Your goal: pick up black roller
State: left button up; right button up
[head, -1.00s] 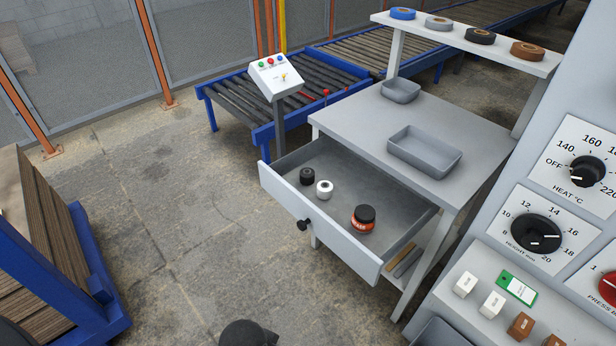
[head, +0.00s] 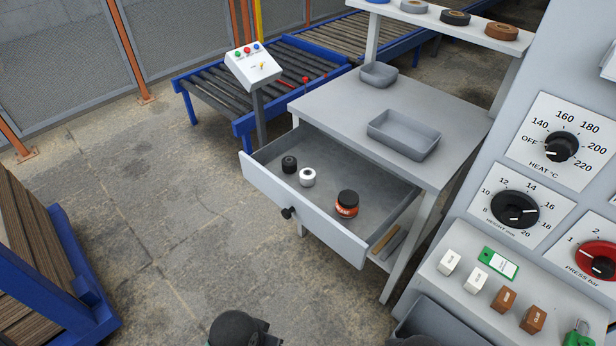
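A small black roller (head: 289,164) stands in the open drawer (head: 302,216) near its left end. A white roller (head: 307,177) of similar size stands just right of it. An orange jar with a black lid (head: 347,203) stands farther right in the drawer. No gripper fingers show in the head view. Only dark rounded parts of my arms show at the bottom edge, well short of the drawer.
The drawer juts out of a grey table (head: 345,99) holding two grey trays (head: 404,135). A machine panel with dials (head: 515,209) stands on the right. A blue rack with boards is at the left. The floor (head: 170,215) between is clear.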

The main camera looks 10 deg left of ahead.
aim_at(289, 163)
jog(key=i+j+z, duration=0.25)
jog(key=j, duration=0.15)
jog(key=j+z, duration=0.25)
jog(key=j, duration=0.2)
jog(key=i+j+z, duration=0.1)
jog(key=j+z, duration=0.15)
jog(key=j, duration=0.2)
